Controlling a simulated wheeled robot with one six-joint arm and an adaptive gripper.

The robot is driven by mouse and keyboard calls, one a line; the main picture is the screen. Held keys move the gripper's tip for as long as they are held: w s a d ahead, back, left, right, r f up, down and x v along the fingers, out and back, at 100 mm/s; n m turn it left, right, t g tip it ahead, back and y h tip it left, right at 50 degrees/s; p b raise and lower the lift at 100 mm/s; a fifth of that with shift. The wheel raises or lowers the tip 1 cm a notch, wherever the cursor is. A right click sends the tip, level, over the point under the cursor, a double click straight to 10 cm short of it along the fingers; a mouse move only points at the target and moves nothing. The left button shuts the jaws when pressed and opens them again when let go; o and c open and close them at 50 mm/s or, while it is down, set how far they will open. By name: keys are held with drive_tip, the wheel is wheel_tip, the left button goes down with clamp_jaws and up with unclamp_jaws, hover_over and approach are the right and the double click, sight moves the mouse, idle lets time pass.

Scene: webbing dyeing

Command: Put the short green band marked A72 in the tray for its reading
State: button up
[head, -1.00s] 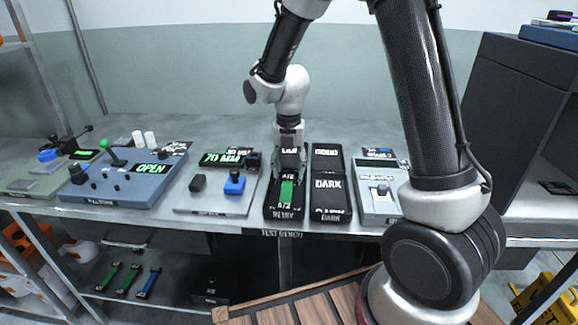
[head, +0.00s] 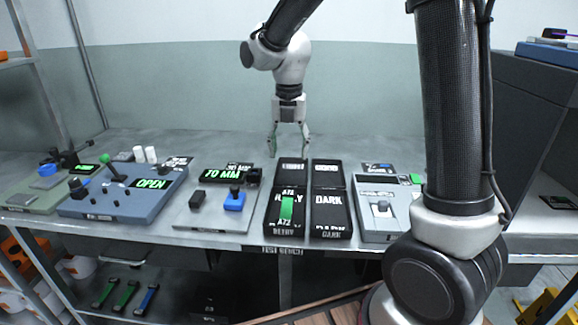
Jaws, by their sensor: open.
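The short green band (head: 287,207) lies in the front left black tray, marked RETRY (head: 270,222); small A72 labels show at its ends. My gripper (head: 288,155) is open and empty, above and behind the tray, apart from the band. A tray marked DARK (head: 332,232) stands to the right of the RETRY tray. A grey device to the left has a display reading 70 MM (head: 228,174).
A blue device with an OPEN display (head: 152,183) stands at the left. A grey device (head: 390,225) stands right of the trays. Green and blue bands (head: 127,295) lie on the lower shelf. The back of the bench is clear.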

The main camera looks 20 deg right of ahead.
drive_tip(key=s+d+r+m+t, duration=0.1)
drive_tip(key=s+d+r+m, duration=0.4)
drive_tip(key=r+m, duration=0.2)
drive_tip(key=s+d+r+m+t, duration=0.1)
drive_tip(key=s+d+m, duration=0.4)
drive_tip(key=s+m, duration=0.4)
drive_tip(key=s+d+r+m+t, duration=0.1)
drive_tip(key=s+d+m, duration=0.4)
drive_tip(key=s+m, duration=0.5)
drive_tip(key=m+t, duration=0.1)
drive_tip(key=m, duration=0.4)
